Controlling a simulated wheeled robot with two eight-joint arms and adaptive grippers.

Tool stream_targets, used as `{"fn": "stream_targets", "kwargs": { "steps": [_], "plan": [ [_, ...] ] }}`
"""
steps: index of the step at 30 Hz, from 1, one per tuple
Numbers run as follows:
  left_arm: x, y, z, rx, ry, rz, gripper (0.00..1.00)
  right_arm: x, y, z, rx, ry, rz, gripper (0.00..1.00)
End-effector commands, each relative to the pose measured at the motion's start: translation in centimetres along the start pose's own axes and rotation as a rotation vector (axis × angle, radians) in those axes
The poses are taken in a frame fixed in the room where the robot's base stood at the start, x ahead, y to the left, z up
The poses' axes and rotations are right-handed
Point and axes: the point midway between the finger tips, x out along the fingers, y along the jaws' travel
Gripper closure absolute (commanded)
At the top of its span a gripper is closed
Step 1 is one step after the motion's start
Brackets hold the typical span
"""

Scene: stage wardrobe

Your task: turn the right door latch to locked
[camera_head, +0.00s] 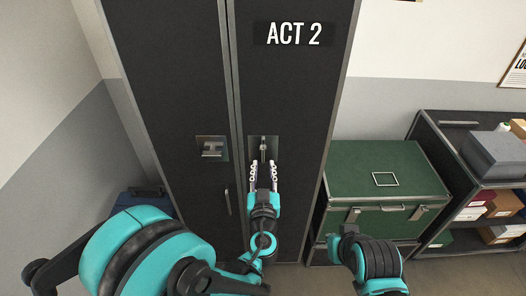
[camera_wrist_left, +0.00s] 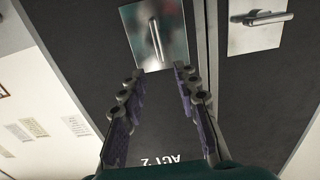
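The right door latch (camera_head: 263,146) is a metal handle on a shiny square plate, on the right door (camera_head: 290,90) marked "ACT 2". Its handle stands about upright. In the left wrist view the same latch (camera_wrist_left: 155,40) shows upright with a slight tilt. My left gripper (camera_head: 263,169) is in front of the right door, just below the latch in the head view. Its fingers (camera_wrist_left: 159,73) are apart with nothing between them, and the handle lies beyond their tips. My right gripper is not in view; only part of that arm shows.
The left door latch (camera_head: 212,148) has its handle lying level, and it also shows in the left wrist view (camera_wrist_left: 265,18). A green trunk (camera_head: 385,165) stands right of the wardrobe, then a shelf unit (camera_head: 440,130) with boxes. A blue case (camera_head: 140,197) stands at left.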

Motion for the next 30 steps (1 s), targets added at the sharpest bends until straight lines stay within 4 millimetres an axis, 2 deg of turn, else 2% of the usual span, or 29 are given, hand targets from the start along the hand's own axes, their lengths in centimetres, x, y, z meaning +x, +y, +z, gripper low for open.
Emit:
{"fn": "stream_targets", "kwargs": {
  "steps": [12, 15, 25, 26, 29, 30],
  "plan": [
    [6.1, -0.1, 0.1, -0.001, 0.001, -0.003, 0.69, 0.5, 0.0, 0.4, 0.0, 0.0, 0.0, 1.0],
    [7.0, -0.1, 0.1, -0.001, 0.001, -0.001, 0.69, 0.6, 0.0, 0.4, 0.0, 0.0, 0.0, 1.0],
    [7.6, -0.1, 0.0, -0.001, 0.001, -0.001, 0.69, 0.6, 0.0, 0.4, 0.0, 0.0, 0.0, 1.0],
    [7.6, -0.1, 0.0, -0.001, 0.001, -0.001, 0.72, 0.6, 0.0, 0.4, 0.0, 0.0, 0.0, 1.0],
    [7.6, -0.1, 0.0, -0.001, 0.001, -0.001, 0.98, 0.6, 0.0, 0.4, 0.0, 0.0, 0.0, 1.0],
    [7.6, -0.1, 0.0, -0.001, 0.001, -0.001, 1.0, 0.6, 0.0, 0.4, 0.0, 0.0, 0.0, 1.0]
  ]
}}
